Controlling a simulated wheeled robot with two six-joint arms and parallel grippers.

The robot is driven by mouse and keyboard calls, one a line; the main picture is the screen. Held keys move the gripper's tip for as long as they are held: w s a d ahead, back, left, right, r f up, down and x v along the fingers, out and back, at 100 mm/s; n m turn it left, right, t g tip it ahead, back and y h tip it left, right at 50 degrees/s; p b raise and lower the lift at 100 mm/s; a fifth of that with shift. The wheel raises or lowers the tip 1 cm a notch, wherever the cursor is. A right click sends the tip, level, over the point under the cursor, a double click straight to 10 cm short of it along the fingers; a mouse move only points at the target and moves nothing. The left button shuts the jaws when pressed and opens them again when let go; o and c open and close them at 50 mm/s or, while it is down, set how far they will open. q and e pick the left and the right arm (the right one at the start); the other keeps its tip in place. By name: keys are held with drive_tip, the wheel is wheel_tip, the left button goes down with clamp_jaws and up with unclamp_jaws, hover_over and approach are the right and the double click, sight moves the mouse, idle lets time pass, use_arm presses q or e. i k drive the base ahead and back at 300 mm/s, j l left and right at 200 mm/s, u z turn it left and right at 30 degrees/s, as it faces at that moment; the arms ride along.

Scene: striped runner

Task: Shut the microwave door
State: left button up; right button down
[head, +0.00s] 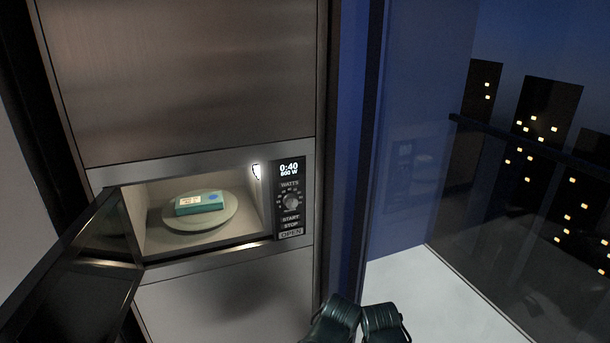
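The microwave (302,180) is built into a tall steel cabinet and its lit cavity is exposed. Its dark glass door (75,280) stands wide open, hinged at the left and swung out toward the lower left. Inside, a teal box (200,204) lies on a round pale plate (180,224). My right gripper (361,310) shows at the bottom edge, right of the microwave and apart from the door. Its two dark fingers are close together, partly cut off by the frame; whether they are shut is unclear. My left gripper is out of view.
The control panel (290,198) right of the cavity reads 0:40 and 800 W. A blue wall and a large window (540,130) with a night skyline are at the right. Pale floor (430,290) there looks clear.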

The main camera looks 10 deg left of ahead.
sight(83, 288)
drive_tip(key=u, duration=2.45)
drive_tip(key=k+j+u, duration=0.15)
drive_tip(key=j, duration=0.55)
drive_tip(key=j+u, duration=0.2)
drive_tip(key=j, duration=0.5)
drive_tip(key=k, duration=0.05)
